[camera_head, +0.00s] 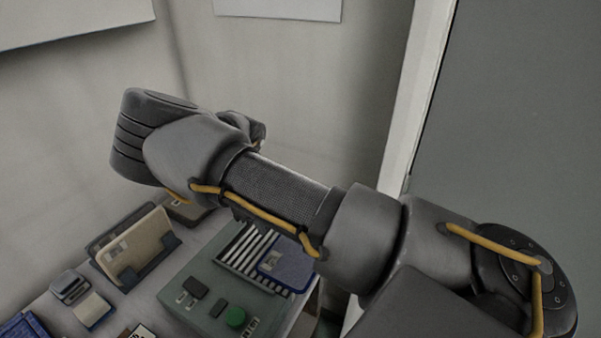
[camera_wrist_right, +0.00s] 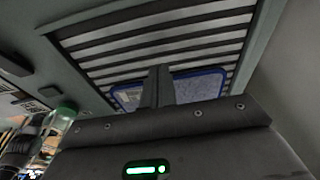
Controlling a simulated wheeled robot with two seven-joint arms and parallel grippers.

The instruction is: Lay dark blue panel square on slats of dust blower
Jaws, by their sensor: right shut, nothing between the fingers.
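The dust blower (camera_head: 182,275) is a grey-green box with pale slats (camera_head: 236,252) in a recess on top. The dark blue panel (camera_head: 291,263), with a pale label, lies over the slats' right part in the head view; my arm hides its upper edge. In the right wrist view the panel (camera_wrist_right: 202,84) lies over the slats (camera_wrist_right: 150,42), its long edge roughly along them. My right gripper (camera_wrist_right: 160,72) is shut and empty, its fingers in front of the panel's middle; I cannot tell if they touch it. The head view hides these fingers. My left gripper is out of view.
A green button (camera_head: 237,316) and dark switches sit on the blower's front. Left of it, a beige panel (camera_head: 139,246) stands in a dark holder. A small blue tray (camera_head: 94,310) and a dark blue item (camera_head: 24,329) lie nearer left. A wall stands behind.

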